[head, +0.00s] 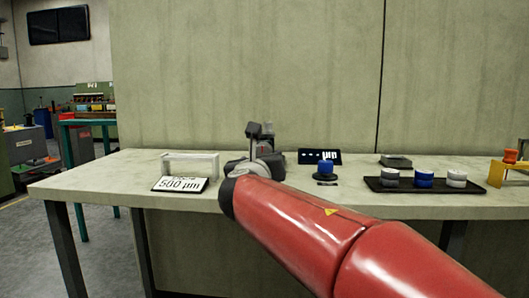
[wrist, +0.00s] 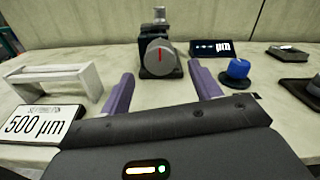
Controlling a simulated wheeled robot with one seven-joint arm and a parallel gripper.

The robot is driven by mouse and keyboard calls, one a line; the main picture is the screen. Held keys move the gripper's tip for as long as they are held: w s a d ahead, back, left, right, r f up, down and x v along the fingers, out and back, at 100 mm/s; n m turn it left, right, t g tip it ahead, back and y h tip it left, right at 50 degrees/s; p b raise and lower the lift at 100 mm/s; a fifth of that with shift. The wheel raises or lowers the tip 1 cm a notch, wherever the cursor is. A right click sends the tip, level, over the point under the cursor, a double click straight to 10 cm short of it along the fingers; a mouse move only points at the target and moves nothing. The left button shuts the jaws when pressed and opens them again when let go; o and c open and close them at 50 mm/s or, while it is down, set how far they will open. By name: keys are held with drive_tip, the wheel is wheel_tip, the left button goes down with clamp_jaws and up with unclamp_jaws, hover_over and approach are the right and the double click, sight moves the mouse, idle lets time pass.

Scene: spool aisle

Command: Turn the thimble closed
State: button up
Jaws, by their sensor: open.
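The thimble (wrist: 160,57) is a round grey knob with a red line on its face. It sits on the front of a dark instrument (wrist: 157,35) with a short post on top, beyond my fingers in the wrist view. My gripper (wrist: 160,72) is open and empty, with one purple-grey finger low on each side of the thimble in the picture. No contact shows. A display (wrist: 210,48) behind right shows dashes and "µm". A card (wrist: 38,124) at the left reads "500 µm". In the head view my red arm hides part of the instrument.
A pale bracket-like frame (head: 190,164) stands left on the bench (head: 110,170). A blue knob (head: 325,170) stands right of the instrument. Farther right are a dark tray (head: 400,187) with white and blue spools and a yellow stand (head: 497,173). The back wall is close behind.

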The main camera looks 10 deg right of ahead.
sight(263, 153)
drive_tip(key=x, duration=0.6)
drive_tip(key=shift+w+d, duration=0.1)
drive_tip(key=shift+w, duration=0.25)
drive_tip(key=c, duration=1)
